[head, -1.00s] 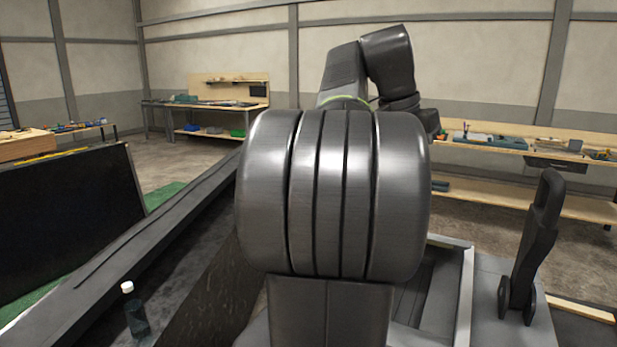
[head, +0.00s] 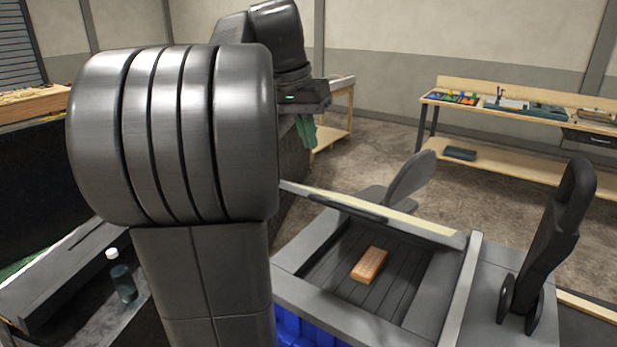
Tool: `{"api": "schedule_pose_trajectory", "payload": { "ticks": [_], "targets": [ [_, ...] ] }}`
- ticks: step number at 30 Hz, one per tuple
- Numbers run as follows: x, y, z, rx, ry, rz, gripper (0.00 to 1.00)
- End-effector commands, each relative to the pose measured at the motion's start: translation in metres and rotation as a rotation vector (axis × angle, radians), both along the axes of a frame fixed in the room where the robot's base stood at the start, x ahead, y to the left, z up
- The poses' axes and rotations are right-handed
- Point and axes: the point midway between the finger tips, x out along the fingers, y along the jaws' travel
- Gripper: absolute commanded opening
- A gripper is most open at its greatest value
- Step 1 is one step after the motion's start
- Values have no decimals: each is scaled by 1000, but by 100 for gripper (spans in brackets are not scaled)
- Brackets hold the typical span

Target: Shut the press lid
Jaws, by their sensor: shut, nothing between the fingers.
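The grey press (head: 290,282) stands at the lower right of the head view. Its shallow bay is open on top, with an orange brick-like block (head: 369,265) on the slatted floor. A pale-topped bar (head: 420,224) with a dark strip crosses the bay's back edge. A rounded grey plate (head: 411,180) stands up behind it. I cannot tell which of these parts is the lid. My gripper (head: 314,97) is up and to the left of the bay, apart from the press. It is shut and empty; its fingertips are hard to make out.
A bottle (head: 122,278) stands at lower left. Workbenches line the wall, one (head: 520,106) with tools. My arm hides much of the left side.

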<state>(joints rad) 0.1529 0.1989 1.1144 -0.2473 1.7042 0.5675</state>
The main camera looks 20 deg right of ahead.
Motion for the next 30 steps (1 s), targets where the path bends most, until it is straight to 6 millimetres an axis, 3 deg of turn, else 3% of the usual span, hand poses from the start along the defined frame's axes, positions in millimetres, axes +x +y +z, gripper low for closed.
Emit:
{"api": "schedule_pose_trajectory", "payload": {
  "ticks": [7, 12, 19, 30],
  "targets": [
    [3, -15, -54, 1, 4, -2, 0],
    [-6, -8, -73, 1, 2, 2, 0],
    [-13, -4, -87, 1, 1, 1, 0],
    [-14, -3, -89, 1, 0, 1, 0]
  ]
}}
